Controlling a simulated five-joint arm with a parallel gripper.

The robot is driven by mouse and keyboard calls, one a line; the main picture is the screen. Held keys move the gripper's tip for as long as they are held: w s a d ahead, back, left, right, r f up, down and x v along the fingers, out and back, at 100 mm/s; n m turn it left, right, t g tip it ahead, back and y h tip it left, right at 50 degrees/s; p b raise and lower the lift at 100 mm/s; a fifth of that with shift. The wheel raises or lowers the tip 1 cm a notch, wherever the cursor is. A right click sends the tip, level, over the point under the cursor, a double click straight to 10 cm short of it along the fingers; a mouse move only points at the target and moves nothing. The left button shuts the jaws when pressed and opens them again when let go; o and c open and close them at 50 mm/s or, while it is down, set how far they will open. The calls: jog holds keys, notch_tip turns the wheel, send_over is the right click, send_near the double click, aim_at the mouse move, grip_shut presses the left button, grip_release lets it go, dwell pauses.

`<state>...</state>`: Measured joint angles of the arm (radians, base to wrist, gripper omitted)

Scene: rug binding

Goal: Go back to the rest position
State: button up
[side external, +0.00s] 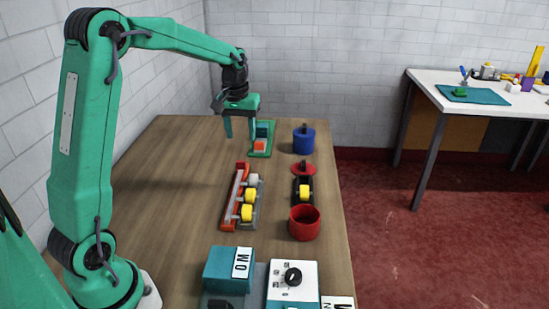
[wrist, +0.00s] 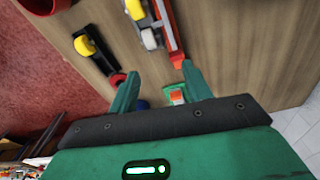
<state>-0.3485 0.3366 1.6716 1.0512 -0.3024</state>
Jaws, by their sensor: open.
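My gripper (side external: 240,129) is open and empty, held above the far part of the wooden table (side external: 185,165). Its two green fingers point down, just left of a green tray (side external: 268,151) that holds an orange-red block (side external: 260,146) and a teal block (side external: 263,129). Part of the green tray (wrist: 176,95) shows by the right finger. My arm reaches out from the near left, its elbow high.
A red rack (side external: 237,186) with yellow and white rolls stands mid-table. Right of it are a black holder (side external: 297,183) with a yellow roll, a red lid (side external: 303,170), a red pot (side external: 305,225) and a blue lidded pot (side external: 304,142). A teal box (side external: 222,268) and knob panel (side external: 291,290) stand nearest.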

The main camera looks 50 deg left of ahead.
jog(key=s+d+r+m+t, duration=0.2)
jog(key=s+d+r+m, duration=0.1)
jog(key=s+d+r, duration=0.5)
jog(key=s+d+m+t, duration=0.1)
jog(key=s+d+m, duration=0.1)
jog(key=s+d, duration=0.2)
jog(key=s+d+f+m+t, duration=0.1)
jog(key=s+d, duration=0.3)
jog(key=s, duration=0.6)
jog(key=shift+s+d+f+m+t, duration=0.2)
jog(key=shift+m+t, duration=0.1)
jog(key=shift+m, duration=0.4)
